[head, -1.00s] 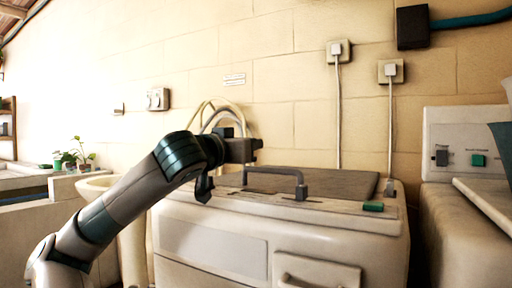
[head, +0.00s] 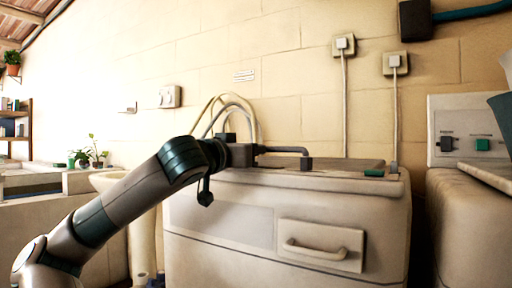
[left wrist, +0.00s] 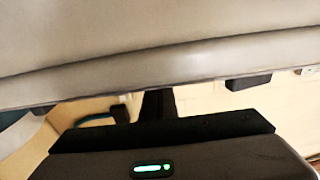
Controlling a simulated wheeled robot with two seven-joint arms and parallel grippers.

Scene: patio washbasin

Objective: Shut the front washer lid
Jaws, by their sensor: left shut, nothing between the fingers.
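The cream washer (head: 235,215) stands in the middle of the head view. Its grey lid (head: 345,163) appears to lie flat or nearly flat on top, seen almost edge-on, with a dark bar handle (head: 285,150). My left gripper (head: 256,152) is shut and empty at the top left of the washer, beside the handle's left end; I cannot tell whether they touch. In the left wrist view, the dark gripper body (left wrist: 160,135) is below a smooth pale surface that I cannot identify with certainty. My right gripper is out of view.
A front panel with a pale handle (head: 315,250) is on the washer. A second machine (head: 465,200) stands close at the right. Hoses (head: 232,102) rise behind the washer against the block wall. A basin (head: 105,180) is at the left.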

